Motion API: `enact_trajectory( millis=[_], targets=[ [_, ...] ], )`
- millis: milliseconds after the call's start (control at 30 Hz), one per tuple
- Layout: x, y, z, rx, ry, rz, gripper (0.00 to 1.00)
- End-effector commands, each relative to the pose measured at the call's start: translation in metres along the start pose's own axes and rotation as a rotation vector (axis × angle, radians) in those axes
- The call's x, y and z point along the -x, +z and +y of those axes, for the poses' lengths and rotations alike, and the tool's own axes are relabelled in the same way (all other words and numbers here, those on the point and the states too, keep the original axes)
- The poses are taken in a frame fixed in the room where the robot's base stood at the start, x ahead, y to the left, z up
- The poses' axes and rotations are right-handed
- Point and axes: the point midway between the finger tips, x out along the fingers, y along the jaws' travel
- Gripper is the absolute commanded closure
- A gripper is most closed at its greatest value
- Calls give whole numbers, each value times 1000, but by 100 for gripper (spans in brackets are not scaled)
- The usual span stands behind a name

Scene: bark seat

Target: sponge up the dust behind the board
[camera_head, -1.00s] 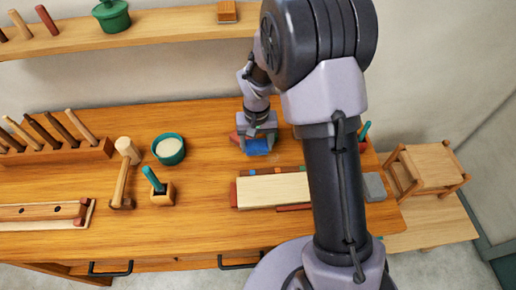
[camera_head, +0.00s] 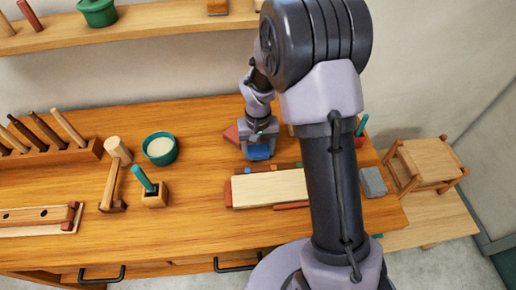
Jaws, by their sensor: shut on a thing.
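My gripper (camera_head: 260,142) is shut on a blue sponge (camera_head: 259,153). The sponge is at or just above the bench top, behind the board; I cannot tell whether it touches the wood. The board (camera_head: 270,188) is a pale flat plank with small coloured pieces along its edges. The sponge is close to the board's far edge, with a narrow gap between them. I cannot make out the dust now; the sponge, gripper and arm hide part of the area behind the board.
A green bowl (camera_head: 160,149), a wooden holder with a teal handle (camera_head: 155,194) and a mallet (camera_head: 116,172) stand further left. A grey block (camera_head: 373,182) lies right of my arm. A shelf (camera_head: 130,35) runs along the wall.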

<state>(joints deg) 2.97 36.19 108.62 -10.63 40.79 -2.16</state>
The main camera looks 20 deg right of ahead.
Motion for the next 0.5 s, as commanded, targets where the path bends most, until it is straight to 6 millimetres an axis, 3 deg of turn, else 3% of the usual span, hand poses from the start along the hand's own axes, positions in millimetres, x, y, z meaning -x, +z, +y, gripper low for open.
enact_trajectory(
  millis=[500],
  targets=[
    [-11, 0, 0, 0, 0, 0, 70]
  ],
)
